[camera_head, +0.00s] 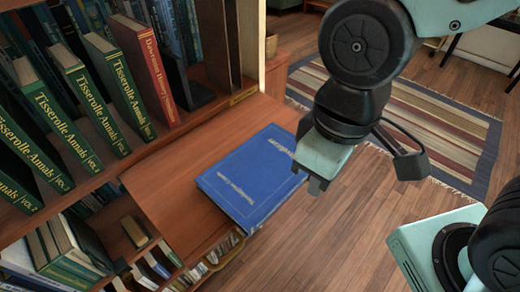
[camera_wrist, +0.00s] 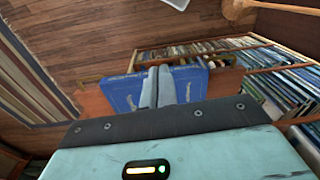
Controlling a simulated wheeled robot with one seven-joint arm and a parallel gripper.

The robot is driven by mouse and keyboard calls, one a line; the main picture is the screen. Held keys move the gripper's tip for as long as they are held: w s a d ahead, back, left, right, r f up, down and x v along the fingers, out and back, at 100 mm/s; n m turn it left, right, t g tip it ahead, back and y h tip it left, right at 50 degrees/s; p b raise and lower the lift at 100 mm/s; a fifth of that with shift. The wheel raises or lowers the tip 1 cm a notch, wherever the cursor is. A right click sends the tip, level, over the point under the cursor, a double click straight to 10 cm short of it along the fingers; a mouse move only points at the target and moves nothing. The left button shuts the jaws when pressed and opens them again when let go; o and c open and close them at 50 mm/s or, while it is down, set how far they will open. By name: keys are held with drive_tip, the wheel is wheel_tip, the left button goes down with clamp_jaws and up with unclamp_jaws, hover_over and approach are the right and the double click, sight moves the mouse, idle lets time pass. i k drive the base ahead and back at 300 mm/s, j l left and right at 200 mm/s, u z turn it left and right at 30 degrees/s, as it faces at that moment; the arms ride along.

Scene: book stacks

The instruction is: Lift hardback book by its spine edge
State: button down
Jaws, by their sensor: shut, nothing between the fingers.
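A blue hardback book (camera_head: 250,180) with pale lettering lies flat on a wooden pull-out shelf (camera_head: 160,190) of the bookcase.
Green volumes (camera_head: 70,105) and a red book (camera_head: 145,65) stand on the shelf at left. More books (camera_head: 65,240) fill the lower shelves. A striped rug (camera_head: 425,130) lies on the wooden floor at right. The shelf around the book is bare.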

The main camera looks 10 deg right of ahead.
sight(250, 184)
drive_tip(key=k+j+z, duration=0.15)
drive_tip(key=k+z, duration=0.15)
drive_tip(key=k, duration=0.2)
drive_tip(key=k+j+z, duration=0.1)
drive_tip(key=k+z, duration=0.2)
drive_tip(key=k, duration=0.15)
